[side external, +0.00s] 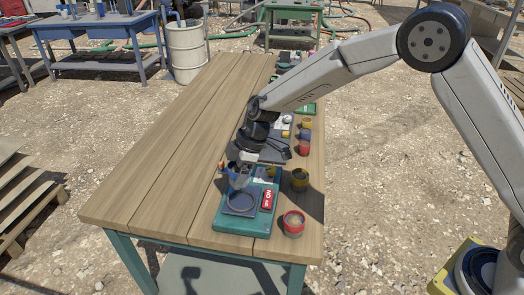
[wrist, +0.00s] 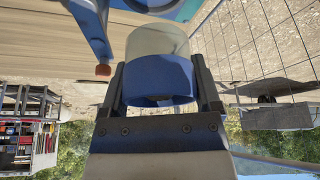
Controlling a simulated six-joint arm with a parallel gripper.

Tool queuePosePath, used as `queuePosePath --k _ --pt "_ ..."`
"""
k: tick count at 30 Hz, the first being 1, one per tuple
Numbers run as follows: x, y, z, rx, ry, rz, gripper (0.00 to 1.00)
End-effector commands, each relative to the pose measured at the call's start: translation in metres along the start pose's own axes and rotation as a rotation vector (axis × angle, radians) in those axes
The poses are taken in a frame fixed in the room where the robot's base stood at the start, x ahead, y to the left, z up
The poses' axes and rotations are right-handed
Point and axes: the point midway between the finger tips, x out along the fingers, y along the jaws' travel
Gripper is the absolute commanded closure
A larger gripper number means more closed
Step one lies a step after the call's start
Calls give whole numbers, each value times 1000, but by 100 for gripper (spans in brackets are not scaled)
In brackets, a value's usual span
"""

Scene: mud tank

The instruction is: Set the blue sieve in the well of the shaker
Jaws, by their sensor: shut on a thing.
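The blue sieve (wrist: 157,80) is between the two fingers of my gripper (wrist: 157,95) in the wrist view. It has a blue band and a pale, see-through-looking part beyond it. In the side view my gripper (side external: 243,168) is shut on the sieve, just above the shaker. The shaker (side external: 228,222) is a green base near the table's front edge. It has a dark round well (side external: 240,202) on a grey plate and a red switch (side external: 267,200). The sieve is small and partly hidden in the side view; I cannot tell its exact gap to the well.
A blue bracket with an orange tip (wrist: 102,70) is close beside the sieve in the wrist view. More small cups line the right edge. The table's left half (side external: 150,180) is clear.

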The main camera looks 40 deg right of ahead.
Motion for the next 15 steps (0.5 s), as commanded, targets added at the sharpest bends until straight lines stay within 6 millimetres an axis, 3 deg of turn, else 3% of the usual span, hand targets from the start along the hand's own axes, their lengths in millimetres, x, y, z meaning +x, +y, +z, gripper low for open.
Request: queuePosePath --k 15 --pt "10 0 4 0 0 -2 80"
